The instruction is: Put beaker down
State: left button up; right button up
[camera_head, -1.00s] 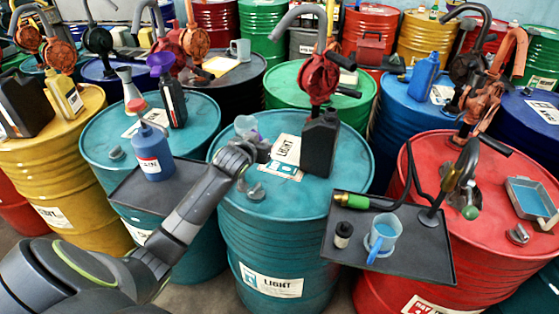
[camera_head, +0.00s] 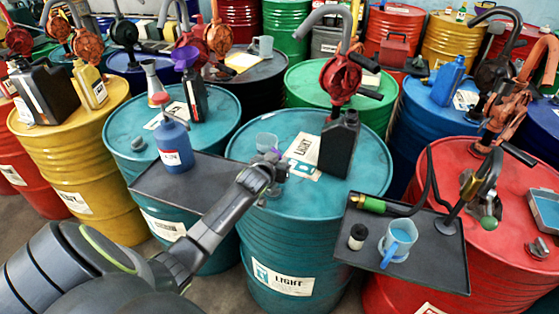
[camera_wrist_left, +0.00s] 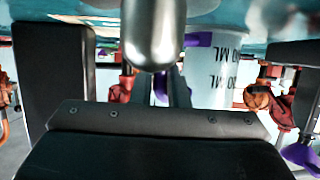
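The clear beaker (camera_head: 266,142) stands upright on the top of the teal drum (camera_head: 245,205) in the middle. In the left wrist view the beaker (camera_wrist_left: 222,72), with dark ML markings, is beyond my fingers and partly covered by a metal cylinder in front. My left gripper (camera_head: 272,165) is just on the near side of the beaker, low over the drum top. Its dark fingers are spread wide in the left wrist view, with the beaker apart from them. My right gripper is not in view.
A black canister (camera_head: 339,146) stands right of the beaker, below a red hand pump (camera_head: 341,78). A dark tray (camera_head: 402,270) at the right holds a blue jug (camera_head: 398,240). A blue bottle (camera_head: 174,145) stands on the left tray.

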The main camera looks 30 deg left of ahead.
pick_arm(q)
jog(key=o, duration=0.4)
jog(key=shift+c, duration=0.2)
jog(key=shift+r, duration=0.2)
jog(key=v, duration=1.2)
jog(key=shift+b, duration=0.3)
